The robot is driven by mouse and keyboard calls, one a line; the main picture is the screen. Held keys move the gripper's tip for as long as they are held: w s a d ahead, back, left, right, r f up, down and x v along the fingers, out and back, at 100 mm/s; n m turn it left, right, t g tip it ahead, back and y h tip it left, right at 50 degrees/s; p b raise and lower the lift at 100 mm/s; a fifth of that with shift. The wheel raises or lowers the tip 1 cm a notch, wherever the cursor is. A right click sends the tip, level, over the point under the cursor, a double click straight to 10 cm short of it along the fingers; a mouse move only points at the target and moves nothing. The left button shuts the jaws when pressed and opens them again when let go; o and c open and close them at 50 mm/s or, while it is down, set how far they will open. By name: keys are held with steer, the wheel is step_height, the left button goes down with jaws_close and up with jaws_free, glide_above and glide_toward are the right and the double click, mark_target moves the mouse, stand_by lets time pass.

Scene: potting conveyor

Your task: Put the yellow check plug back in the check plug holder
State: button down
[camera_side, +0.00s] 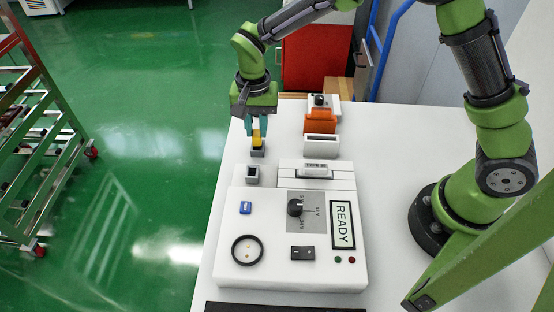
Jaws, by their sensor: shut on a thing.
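My gripper (251,127) points down at the far left part of the white table, its teal fingers shut on the yellow check plug (257,138). The plug is upright, directly above or partly in a small dark grey block (258,153), which looks like the check plug holder. I cannot tell from this view how deep the plug sits, as its lower end is hidden. Nearer the camera, a grey square socket (252,173) with a dark opening stands by the white tester (275,280), with nothing in it.
The tester carries a dial (295,207), a READY display (342,225) and a black ring (247,250). To the right of my gripper stand an orange block (320,121) and a white slotted block (321,146). The table (385,150) is bare to their right.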

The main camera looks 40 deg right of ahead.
mark_target(257, 133)
steer(key=shift+f, duration=0.45)
steer(key=c, duration=0.9)
jaws_free()
step_height(257, 133, up, 17)
steer(key=shift+f, duration=0.1)
